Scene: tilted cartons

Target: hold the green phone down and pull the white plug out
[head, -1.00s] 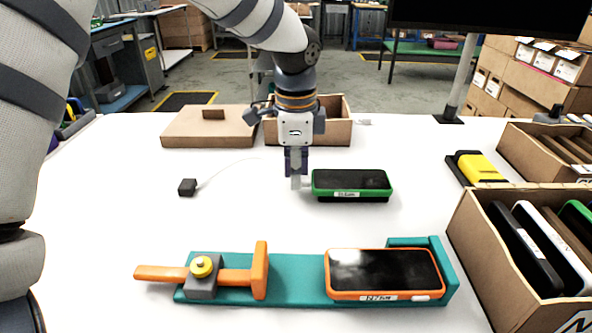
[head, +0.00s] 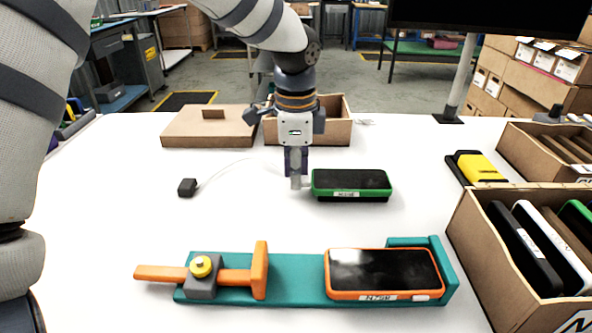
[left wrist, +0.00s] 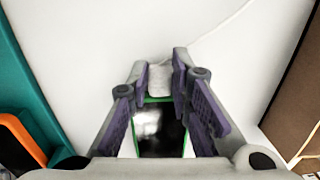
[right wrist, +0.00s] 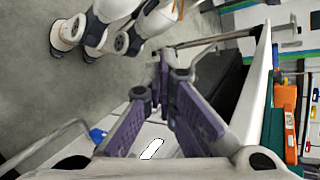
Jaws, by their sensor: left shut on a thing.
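The green phone (head: 351,182) lies face up on a dark holder on the white table, right beside my left gripper (head: 296,184). In the left wrist view, the left gripper (left wrist: 160,78) is shut on the white plug (left wrist: 159,82) at the end edge of the green phone (left wrist: 160,131). I cannot tell how far the plug sits in the phone. A thin white cable leads from the plug's side to a small black block (head: 187,187). My right gripper is outside the head view. Its own wrist view shows its fingers (right wrist: 161,62) together and empty, away from the phone.
An orange phone (head: 384,271) rests in a teal fixture (head: 296,283) with an orange clamp in front. A cardboard box (head: 337,132) and flat lid (head: 208,130) lie behind.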

